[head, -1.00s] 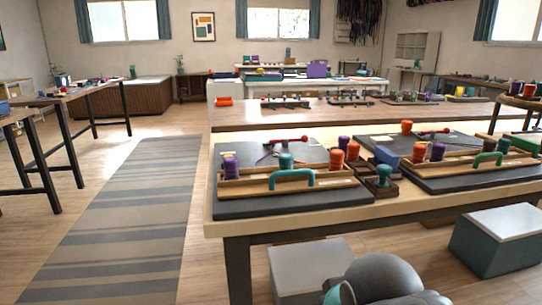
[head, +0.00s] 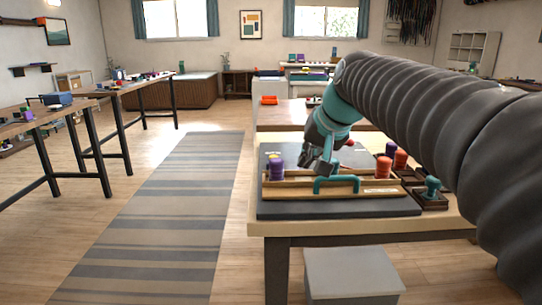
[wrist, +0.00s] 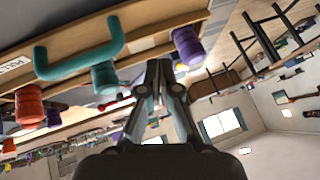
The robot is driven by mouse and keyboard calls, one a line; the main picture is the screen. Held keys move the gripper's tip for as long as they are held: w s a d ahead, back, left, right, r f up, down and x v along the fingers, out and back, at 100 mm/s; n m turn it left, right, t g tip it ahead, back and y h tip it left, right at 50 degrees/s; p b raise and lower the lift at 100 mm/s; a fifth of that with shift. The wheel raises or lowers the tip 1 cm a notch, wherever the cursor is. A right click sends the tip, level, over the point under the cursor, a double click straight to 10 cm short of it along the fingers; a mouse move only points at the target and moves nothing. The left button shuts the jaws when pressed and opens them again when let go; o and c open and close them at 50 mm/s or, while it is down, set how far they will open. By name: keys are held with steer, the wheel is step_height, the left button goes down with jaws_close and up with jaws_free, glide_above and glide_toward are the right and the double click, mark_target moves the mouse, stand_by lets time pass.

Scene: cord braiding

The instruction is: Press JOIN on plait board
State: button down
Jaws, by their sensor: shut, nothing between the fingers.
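The plait board (head: 345,208) is a dark slab on the near table, with a wooden rail and a teal handle (head: 337,183) along its front. A purple spool (head: 276,170) stands at its left end and orange spools (head: 384,167) at its right. My gripper (head: 318,166) is shut and empty, pointing down over the board behind the rail. In the wrist view, the closed fingers (wrist: 160,72) appear between the purple spool (wrist: 187,46) and a teal spool (wrist: 105,78). I cannot make out a JOIN button; contact with the board cannot be told.
A teal knob (head: 431,188) sits in a small dark tray right of the board. My arm hides the table's right side. A grey box (head: 352,272) stands below the table front. A striped rug (head: 160,215) lies on open floor to the left.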

steer(key=w+a+r+y, duration=0.1)
steer(key=w+a+r, duration=0.2)
steer(key=w, duration=0.5)
steer(key=w+a+r+y, duration=0.1)
steer(key=w+a+r, duration=0.2)
steer(key=w, duration=0.4)
steer(key=shift+w+r+t+p, duration=0.2)
steer(key=shift+w+t+p, duration=0.1)
steer(key=shift+w+p, duration=0.05)
steer(key=shift+f+b, duration=2)
steer(key=shift+f, duration=2.4)
steer(key=shift+f, duration=0.1)
steer(key=shift+f, duration=0.35)
steer(key=shift+f+b, duration=0.6)
steer(key=shift+b, duration=0.05)
steer(key=shift+r+p, duration=0.95)
steer(key=shift+r, duration=0.05)
steer(key=shift+r, duration=0.1)
